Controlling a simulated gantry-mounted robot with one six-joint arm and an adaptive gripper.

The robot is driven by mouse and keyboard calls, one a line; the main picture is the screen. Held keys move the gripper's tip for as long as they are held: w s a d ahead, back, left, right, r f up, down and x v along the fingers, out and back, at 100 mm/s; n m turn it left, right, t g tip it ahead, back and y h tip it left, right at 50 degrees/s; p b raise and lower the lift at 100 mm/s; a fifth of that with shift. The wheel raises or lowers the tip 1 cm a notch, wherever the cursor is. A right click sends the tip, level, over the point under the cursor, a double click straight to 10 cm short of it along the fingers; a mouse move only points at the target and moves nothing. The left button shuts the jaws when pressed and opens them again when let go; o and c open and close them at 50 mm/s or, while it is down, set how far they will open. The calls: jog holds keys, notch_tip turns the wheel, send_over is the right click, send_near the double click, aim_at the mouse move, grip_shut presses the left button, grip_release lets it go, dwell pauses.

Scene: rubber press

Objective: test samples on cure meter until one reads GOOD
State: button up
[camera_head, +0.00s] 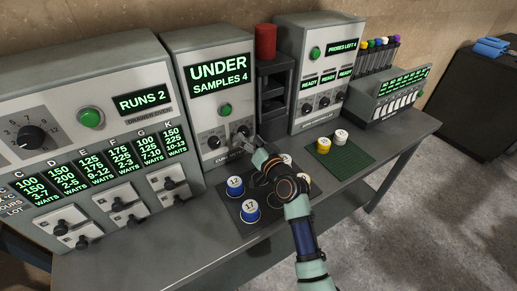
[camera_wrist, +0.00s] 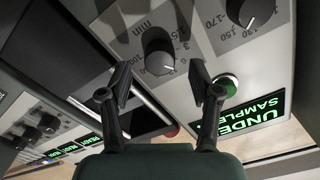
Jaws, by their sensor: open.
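The cure meter (camera_head: 182,56) stands at the middle back in the head view. Its green-on-black screen (camera_head: 219,74) reads UNDER, SAMPLES 4. Its green button (camera_head: 225,109) sits below the screen and also shows in the wrist view (camera_wrist: 228,85). My gripper (camera_head: 249,143) is close to the meter's lower front. In the wrist view my gripper (camera_wrist: 160,75) is open and empty, with a dark knob (camera_wrist: 157,50) beyond and between the fingers. Blue-banded sample cups marked 12 (camera_head: 235,186) and 17 (camera_head: 249,211) stand on a dark mat (camera_head: 232,209). My arm partly hides other cups there.
A panel reading RUNS 2 (camera_head: 142,102) stands left. A machine reading PROBES LEFT 4 (camera_head: 342,47) stands right of a dark rack with a red cylinder (camera_head: 265,42). A yellow cup (camera_head: 323,146) and white cup (camera_head: 341,136) stand on a green mat (camera_head: 347,160).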

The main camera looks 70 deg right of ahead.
aim_at(244, 132)
jog(key=v, duration=0.9)
jog(key=shift+s, duration=0.15)
jog(key=w+d+n+b, duration=0.1)
jog(key=w+d+n, duration=0.1)
jog(key=w, duration=0.1)
jog(key=w+d+n+b, duration=0.2)
jog(key=w+n, duration=0.1)
jog(key=w+d+n+b, duration=0.2)
jog(key=w+d+n, duration=0.1)
jog(key=shift+w+r+y, duration=0.2)
jog(key=shift+w+y, duration=0.15)
jog(key=shift+y, duration=0.05)
jog(key=c, duration=1.1)
